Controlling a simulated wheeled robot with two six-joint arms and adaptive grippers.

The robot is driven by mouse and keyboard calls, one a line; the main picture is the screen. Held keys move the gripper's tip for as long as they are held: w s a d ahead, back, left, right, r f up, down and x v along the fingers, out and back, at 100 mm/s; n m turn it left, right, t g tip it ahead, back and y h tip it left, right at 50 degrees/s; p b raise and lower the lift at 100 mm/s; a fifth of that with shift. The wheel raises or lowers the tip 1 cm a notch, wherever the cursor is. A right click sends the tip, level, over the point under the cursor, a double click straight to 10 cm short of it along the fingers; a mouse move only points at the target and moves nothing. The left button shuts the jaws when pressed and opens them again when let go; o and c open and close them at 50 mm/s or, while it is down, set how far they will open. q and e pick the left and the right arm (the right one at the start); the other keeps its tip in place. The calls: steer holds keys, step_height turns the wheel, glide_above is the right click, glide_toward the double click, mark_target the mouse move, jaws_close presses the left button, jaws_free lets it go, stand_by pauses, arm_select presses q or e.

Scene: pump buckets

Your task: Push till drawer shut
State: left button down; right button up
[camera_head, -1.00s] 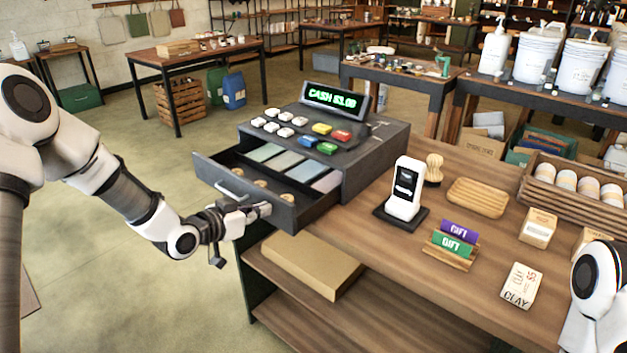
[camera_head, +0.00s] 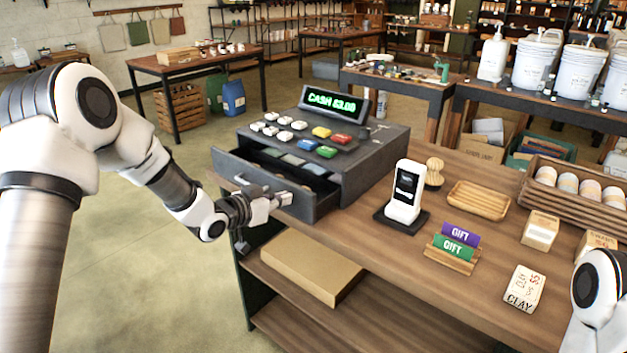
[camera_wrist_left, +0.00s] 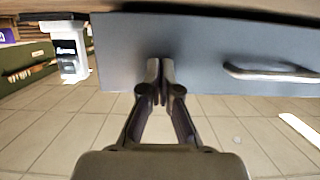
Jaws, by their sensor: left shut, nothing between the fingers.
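The dark grey till (camera_head: 375,158) stands on the wooden counter with a lit green display (camera_head: 335,103). Its drawer (camera_head: 318,204) is partly open toward the left arm, with banknote slots showing inside. My left gripper (camera_head: 283,199) is at the right part of the drawer front. In the left wrist view the shut, empty fingers (camera_wrist_left: 161,70) point at the grey drawer front (camera_wrist_left: 205,45) and appear to touch it. The drawer handle (camera_wrist_left: 270,73) is right of the fingers there. The right gripper is out of view; only part of my right arm shows at the lower right.
A card reader (camera_head: 404,192) stands right of the till, with gift cards (camera_head: 456,241) in a wooden holder nearby. A flat cardboard box (camera_head: 312,264) lies on the shelf below the drawer. The floor left of the counter is clear.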

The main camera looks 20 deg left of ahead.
mark_target(292, 192)
arm_select(q)
steer(key=shift+w+d, duration=0.35)
steer(key=shift+w, duration=0.5)
steer(key=shift+w+d, duration=0.35)
steer(key=shift+w, duration=0.5)
steer(key=shift+w+d+p, duration=0.1)
steer(key=shift+w+d, duration=0.25)
steer(key=shift+w, duration=0.5)
steer(key=shift+w+d+p, duration=0.15)
steer(key=shift+w+d, duration=0.15)
steer(key=shift+w, duration=0.5)
steer(key=shift+w+d+p, duration=0.1)
steer(key=shift+w+d, duration=0.25)
steer(key=shift+w, duration=0.5)
steer(key=s+a+p, duration=0.2)
steer(key=s+a, duration=0.3)
steer(key=s, duration=0.8)
steer(key=shift+a, duration=0.2)
